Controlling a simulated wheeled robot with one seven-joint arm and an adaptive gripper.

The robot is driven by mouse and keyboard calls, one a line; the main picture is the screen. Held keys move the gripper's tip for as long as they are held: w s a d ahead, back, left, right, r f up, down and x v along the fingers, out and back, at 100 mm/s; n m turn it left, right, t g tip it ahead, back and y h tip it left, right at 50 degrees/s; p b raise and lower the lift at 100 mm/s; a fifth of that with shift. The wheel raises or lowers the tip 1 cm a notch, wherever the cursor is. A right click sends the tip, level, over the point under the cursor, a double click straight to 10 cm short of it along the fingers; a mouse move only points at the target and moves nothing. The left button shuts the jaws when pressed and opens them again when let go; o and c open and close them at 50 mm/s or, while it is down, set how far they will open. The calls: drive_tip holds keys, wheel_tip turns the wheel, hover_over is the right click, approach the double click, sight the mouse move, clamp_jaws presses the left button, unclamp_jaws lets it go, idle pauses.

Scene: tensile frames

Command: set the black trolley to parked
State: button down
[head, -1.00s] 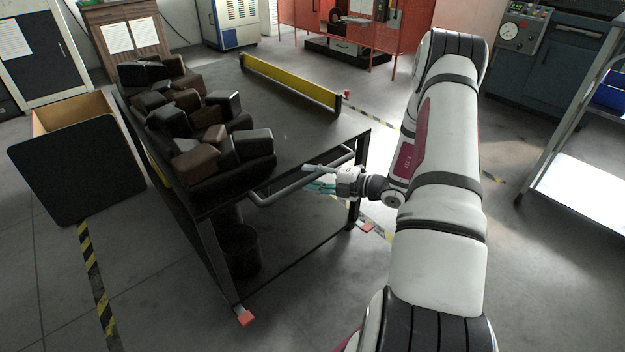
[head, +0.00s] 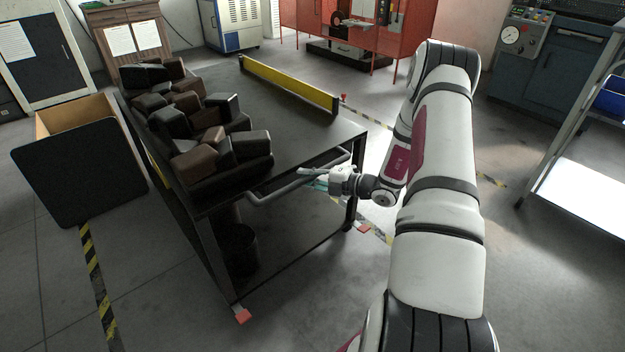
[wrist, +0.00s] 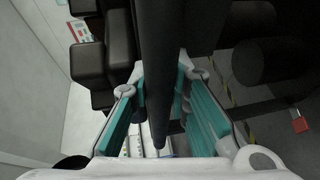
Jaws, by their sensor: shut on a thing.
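The black trolley (head: 300,150) stands left of centre in the head view, with a flat dark top and a bent grey push handle (head: 272,195) along its near right side. My gripper (head: 318,181) is at the far part of this handle, its teal-padded fingers shut around the bar. In the wrist view the dark handle bar (wrist: 160,50) runs between the two teal fingers (wrist: 163,90). Red pieces show low at the trolley's near leg (head: 242,316) and far right leg (head: 362,228). The wheels cannot be made out.
Several dark and brown blocks (head: 210,135) lie on the trolley's left part. A yellow barrier (head: 290,85) runs along its far edge. An open box with a black panel (head: 80,170) stands left. A shelf rack (head: 565,120) stands right. Striped tape (head: 97,280) marks the floor.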

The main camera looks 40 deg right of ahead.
drive_tip(key=c, duration=1.5)
unclamp_jaws()
drive_tip(key=shift+s+a+r, duration=0.1)
drive_tip(key=shift+s+r, duration=0.05)
drive_tip(key=shift+s, duration=0.1)
drive_tip(key=shift+s+d, duration=0.25)
drive_tip(key=v, duration=1.1)
drive_tip(key=shift+s+r, duration=0.1)
drive_tip(key=shift+r, duration=0.05)
